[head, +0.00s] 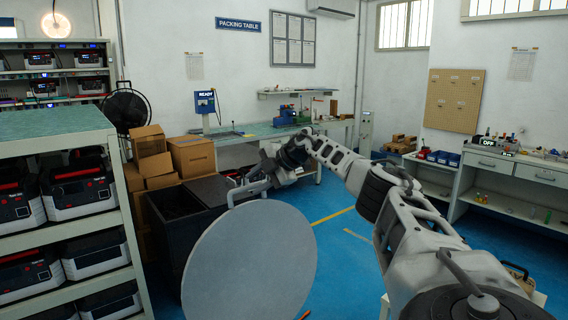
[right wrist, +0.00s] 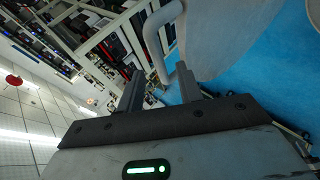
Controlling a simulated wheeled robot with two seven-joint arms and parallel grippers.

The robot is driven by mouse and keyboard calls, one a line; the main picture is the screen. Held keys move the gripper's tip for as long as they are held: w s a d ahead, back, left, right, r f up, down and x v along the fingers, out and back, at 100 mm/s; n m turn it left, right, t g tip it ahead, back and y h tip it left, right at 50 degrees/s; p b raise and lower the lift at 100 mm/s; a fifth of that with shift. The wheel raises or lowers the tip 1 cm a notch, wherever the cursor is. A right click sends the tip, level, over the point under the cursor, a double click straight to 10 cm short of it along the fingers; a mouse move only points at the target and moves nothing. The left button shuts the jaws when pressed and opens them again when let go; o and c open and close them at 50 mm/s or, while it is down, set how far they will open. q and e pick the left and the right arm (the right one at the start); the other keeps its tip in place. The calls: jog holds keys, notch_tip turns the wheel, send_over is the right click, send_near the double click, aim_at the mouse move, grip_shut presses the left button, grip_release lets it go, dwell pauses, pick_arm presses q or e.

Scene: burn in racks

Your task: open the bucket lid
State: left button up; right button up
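A large round grey disc, which looks like the bucket lid (head: 250,262), stands steeply tilted in the lower middle of the head view. The bucket body cannot be made out; the disc hides what is behind it. My right gripper (head: 257,181) is just above the disc's top edge. In the right wrist view its two fingers (right wrist: 158,76) are apart, with a pale looped handle (right wrist: 153,37) reaching toward the gap between them. I cannot tell whether they touch it. Part of the grey disc (right wrist: 225,30) shows beyond. My left gripper is not in view.
A dark open bin (head: 168,238) stands behind the disc, beside cardboard boxes (head: 192,156). A shelf rack (head: 75,132) with several devices fills the left. A packing table (head: 262,133) is at the back. Blue floor (head: 350,262) is clear right of the disc.

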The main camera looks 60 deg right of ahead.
jog(key=v, duration=1.1)
jog(key=shift+b, duration=0.3)
jog(key=shift+w+a, duration=0.1)
jog(key=shift+a, duration=0.1)
